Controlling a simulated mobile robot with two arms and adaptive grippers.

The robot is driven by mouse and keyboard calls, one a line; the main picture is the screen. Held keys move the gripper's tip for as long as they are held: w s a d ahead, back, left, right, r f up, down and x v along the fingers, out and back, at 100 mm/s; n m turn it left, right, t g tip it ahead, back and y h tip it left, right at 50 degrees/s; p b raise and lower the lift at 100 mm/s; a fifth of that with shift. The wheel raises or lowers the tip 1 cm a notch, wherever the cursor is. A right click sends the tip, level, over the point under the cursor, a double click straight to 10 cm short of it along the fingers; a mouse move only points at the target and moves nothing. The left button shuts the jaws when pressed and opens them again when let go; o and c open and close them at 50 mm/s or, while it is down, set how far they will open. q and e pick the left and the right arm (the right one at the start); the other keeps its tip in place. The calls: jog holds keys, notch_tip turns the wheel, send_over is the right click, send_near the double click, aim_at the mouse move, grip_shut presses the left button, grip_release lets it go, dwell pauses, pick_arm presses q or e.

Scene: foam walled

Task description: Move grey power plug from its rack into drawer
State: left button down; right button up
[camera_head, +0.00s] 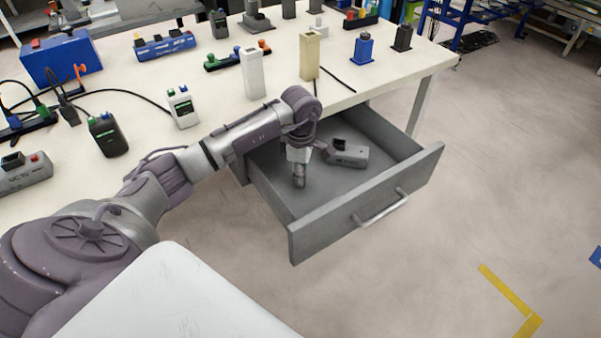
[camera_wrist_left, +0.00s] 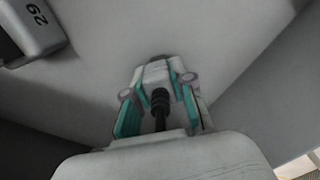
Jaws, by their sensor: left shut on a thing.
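The grey drawer (camera_head: 335,222) is pulled open under the table, and its front with a bar handle faces me. My left gripper (camera_head: 299,180) reaches down inside the drawer. In the left wrist view the gripper (camera_wrist_left: 158,98) has its teal-lined fingers shut on the grey power plug (camera_wrist_left: 158,72), whose black ribbed cable end points toward the camera. The plug is close to the drawer floor; I cannot tell whether it touches. In the head view the plug is hardly distinguishable from the gripper. My right gripper is not in view.
A grey box-like device (camera_head: 348,153) lies in the drawer right of the gripper; a part marked 29 (camera_wrist_left: 35,27) shows in the left wrist view. The drawer's front right is free.

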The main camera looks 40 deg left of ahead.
pick_arm(q)
jog(key=c, duration=1.4)
grip_release()
jog(key=o, duration=0.4)
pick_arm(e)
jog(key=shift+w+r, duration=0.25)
pick_arm(q)
jog(key=shift+r, duration=0.1)
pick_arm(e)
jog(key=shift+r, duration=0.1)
pick_arm(q)
jog(key=shift+r, duration=0.35)
notch_tip(320, 180, up, 11)
jog(key=shift+f+p, duration=0.15)
jog(key=shift+p, duration=0.45)
jog(key=shift+r, duration=0.3)
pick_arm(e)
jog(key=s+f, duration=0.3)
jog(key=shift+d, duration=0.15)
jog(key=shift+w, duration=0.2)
